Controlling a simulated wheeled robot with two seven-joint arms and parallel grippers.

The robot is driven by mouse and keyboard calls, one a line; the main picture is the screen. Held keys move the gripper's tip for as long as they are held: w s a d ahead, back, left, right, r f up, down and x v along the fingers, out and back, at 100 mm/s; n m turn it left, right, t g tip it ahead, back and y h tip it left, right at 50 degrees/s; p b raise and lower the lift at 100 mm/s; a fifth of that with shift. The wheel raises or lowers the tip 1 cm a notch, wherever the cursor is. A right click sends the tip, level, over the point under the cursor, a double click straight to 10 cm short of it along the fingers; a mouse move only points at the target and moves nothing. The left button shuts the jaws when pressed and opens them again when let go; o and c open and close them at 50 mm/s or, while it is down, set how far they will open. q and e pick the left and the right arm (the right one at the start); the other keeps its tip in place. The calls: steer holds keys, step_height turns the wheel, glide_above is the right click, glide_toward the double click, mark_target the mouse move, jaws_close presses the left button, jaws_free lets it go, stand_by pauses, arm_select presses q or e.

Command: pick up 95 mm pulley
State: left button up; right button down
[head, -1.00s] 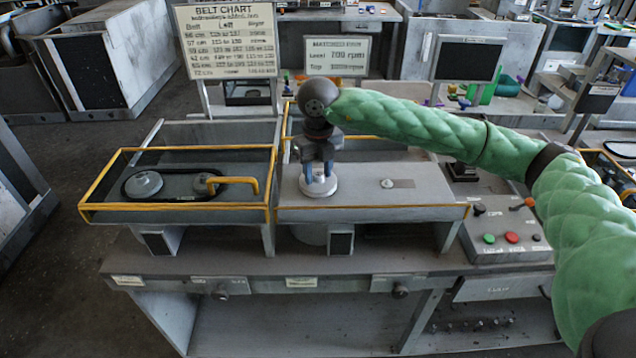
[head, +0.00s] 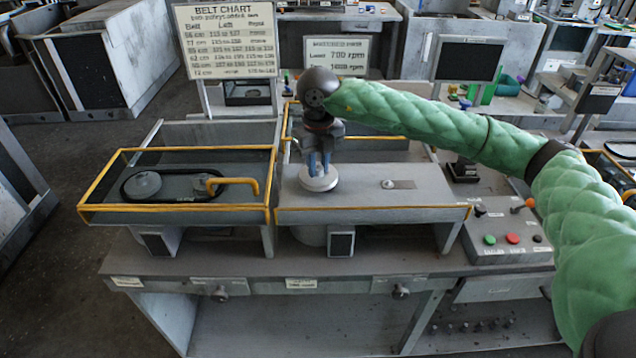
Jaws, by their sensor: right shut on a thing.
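The pulley is a pale round disc (head: 319,180) over the left part of the right-hand grey housing top (head: 430,197). My right gripper (head: 319,166) points down from above and is shut on the middle of the pulley. The pulley looks slightly raised from the housing top, though the gap is hard to see. The gripper's fingers hide the pulley's centre. My left gripper is not in view.
Left of it, a yellow-railed guard (head: 130,208) encloses two pulleys with a belt (head: 185,196). A small knob (head: 388,184) sits on the housing top. A button panel (head: 505,240) stands at right. A belt chart sign (head: 226,40) and rpm sign (head: 337,56) stand behind.

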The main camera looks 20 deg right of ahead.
steer(key=shift+r+p, duration=0.3)
steer(key=shift+r, duration=1.95)
steer(key=s+a+r+b, duration=0.1)
steer(key=s+a+r, duration=0.1)
steer(key=s, duration=0.6)
steer(key=shift+s+a+b, duration=0.25)
steer(key=shift+s+b, duration=0.05)
steer(key=shift+s, duration=0.05)
